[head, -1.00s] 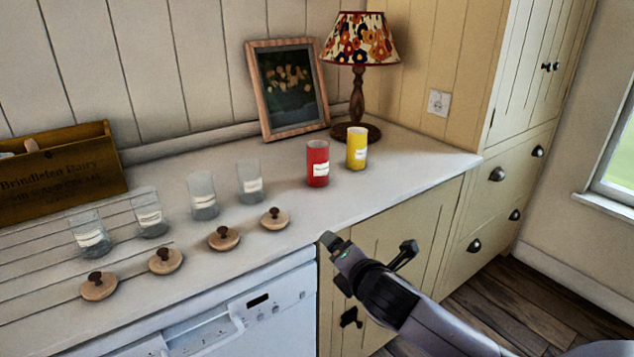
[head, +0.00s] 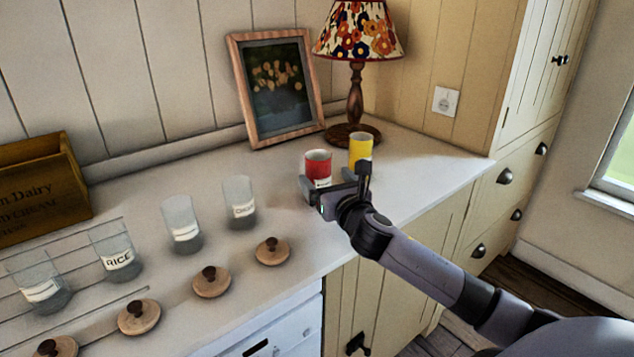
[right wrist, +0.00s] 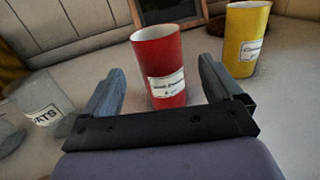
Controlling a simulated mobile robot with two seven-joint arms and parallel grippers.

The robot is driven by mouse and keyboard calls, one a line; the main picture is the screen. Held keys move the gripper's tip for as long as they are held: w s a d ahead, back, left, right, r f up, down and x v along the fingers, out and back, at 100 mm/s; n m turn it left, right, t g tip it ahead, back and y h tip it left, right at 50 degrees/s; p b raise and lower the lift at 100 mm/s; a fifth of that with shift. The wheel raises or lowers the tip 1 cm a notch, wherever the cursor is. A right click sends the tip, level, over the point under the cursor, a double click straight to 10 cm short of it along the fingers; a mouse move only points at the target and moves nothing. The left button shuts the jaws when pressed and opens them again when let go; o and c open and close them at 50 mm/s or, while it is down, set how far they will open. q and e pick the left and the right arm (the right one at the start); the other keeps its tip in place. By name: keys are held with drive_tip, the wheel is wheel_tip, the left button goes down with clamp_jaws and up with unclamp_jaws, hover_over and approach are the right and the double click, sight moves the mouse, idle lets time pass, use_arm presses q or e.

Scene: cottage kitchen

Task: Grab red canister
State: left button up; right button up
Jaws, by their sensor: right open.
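The red canister (head: 318,165) stands upright on the counter, an open cylinder with a white label. In the head view its lower part is hidden by my right gripper (head: 335,190). In the right wrist view the red canister (right wrist: 160,62) stands just ahead of and between the two fingers of my right gripper (right wrist: 161,88). The fingers are apart on either side of it, and I see no clear contact. The yellow canister (head: 360,148) stands just right of the red one, and in the right wrist view (right wrist: 244,40) beyond the right finger. My left gripper is not in view.
Several labelled glass jars (head: 181,225) and wooden lids (head: 211,282) stand on the counter (head: 420,180) to the left. A lamp (head: 355,90) and a picture frame (head: 277,87) are behind the canisters. A wooden crate (head: 40,190) sits at far left.

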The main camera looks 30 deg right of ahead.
sight(315, 177)
wheel_tip(315, 177, down, 4)
drive_tip(key=shift+w+r+b, duration=0.15)
drive_tip(key=shift+r+b, duration=0.05)
drive_tip(key=shift+b, duration=0.1)
drive_tip(key=shift+w+d+r, duration=0.1)
drive_tip(key=shift+w+r, duration=0.15)
drive_tip(key=shift+w, duration=0.15)
drive_tip(key=shift+w+f, duration=0.1)
drive_tip(key=shift+w, duration=0.25)
drive_tip(key=shift+x, duration=2.95)
drive_tip(key=shift+d, duration=0.1)
drive_tip(key=shift+s, duration=0.1)
drive_tip(key=c, duration=1.2)
